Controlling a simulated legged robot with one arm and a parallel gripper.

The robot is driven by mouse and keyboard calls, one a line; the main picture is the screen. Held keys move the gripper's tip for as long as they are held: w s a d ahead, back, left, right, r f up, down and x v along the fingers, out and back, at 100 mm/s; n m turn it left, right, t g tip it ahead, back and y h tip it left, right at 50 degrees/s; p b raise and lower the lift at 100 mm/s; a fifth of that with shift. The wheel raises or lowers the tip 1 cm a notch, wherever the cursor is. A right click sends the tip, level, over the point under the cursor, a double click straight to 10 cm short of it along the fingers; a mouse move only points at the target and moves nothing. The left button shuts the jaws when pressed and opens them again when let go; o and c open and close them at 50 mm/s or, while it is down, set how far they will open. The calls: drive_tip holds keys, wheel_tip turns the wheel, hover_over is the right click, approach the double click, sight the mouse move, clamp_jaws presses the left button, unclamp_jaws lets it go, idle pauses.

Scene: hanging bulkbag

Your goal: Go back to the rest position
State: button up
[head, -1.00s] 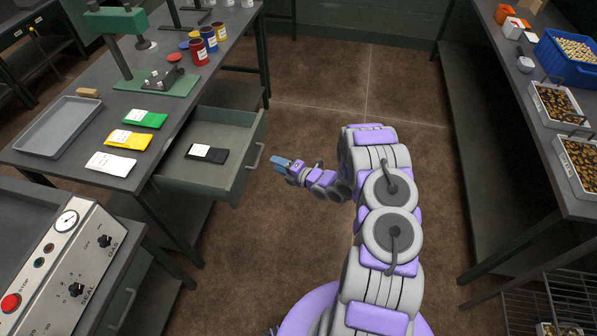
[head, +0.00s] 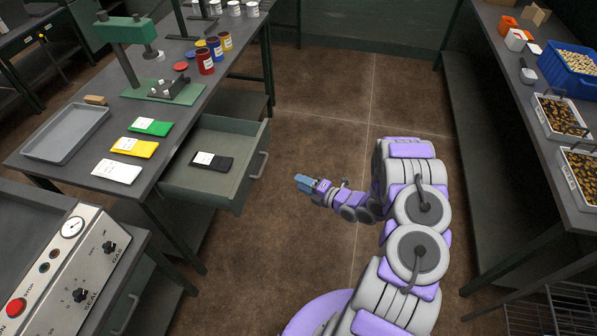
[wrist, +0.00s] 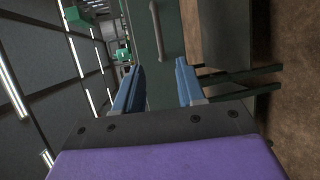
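My gripper (head: 303,183) is in the middle of the head view, over the floor to the right of the open drawer. It is apart from the drawer handle (head: 262,164). In the wrist view my gripper (wrist: 157,72) shows two blue fingers held apart with nothing between them. Beyond the fingers is the green drawer front with its handle (wrist: 168,30). The drawer (head: 236,180) is pulled out from the left bench, and a black pouch (head: 212,161) with a white label lies in it.
The left bench holds a grey tray (head: 64,133), green, yellow and white pouches, a green press (head: 126,30) and several cans. A control panel (head: 72,270) stands at lower left. A right bench (head: 520,100) holds a blue crate and trays. Floor between is clear.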

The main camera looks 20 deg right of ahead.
drive_tip(key=shift+w, duration=0.1)
drive_tip(key=w+d+r+m+g+h, duration=0.3)
drive_tip(key=d+r+m+g+h, duration=0.15)
drive_tip(key=d+r+h, duration=0.4)
drive_tip(key=s+d+r+m+g+h, duration=0.1)
drive_tip(key=s+r+m+g+h, duration=0.1)
drive_tip(key=s+r+m, duration=0.3)
drive_tip(key=s+d+r+m+g+h, duration=0.1)
drive_tip(key=s+r+m+h, duration=0.1)
drive_tip(key=r+m, duration=0.35)
drive_tip(key=s+a+r+m+g+y, duration=0.1)
drive_tip(key=s+a+r+m+g, duration=0.1)
drive_tip(key=s+a, duration=0.6)
drive_tip(key=s+a+r+m+g+y, duration=0.2)
drive_tip(key=s+a+r, duration=0.5)
drive_tip(key=s, duration=0.8)
drive_tip(key=s+a+r+m+g+y, duration=0.1)
drive_tip(key=s+a+r+m+g, duration=0.3)
drive_tip(key=s+a, duration=0.4)
drive_tip(key=s+r+m, duration=0.1)
drive_tip(key=s+m, duration=0.1)
drive_tip(key=s, duration=0.2)
drive_tip(key=shift+s+a, duration=0.3)
drive_tip(key=shift+a, duration=0.1)
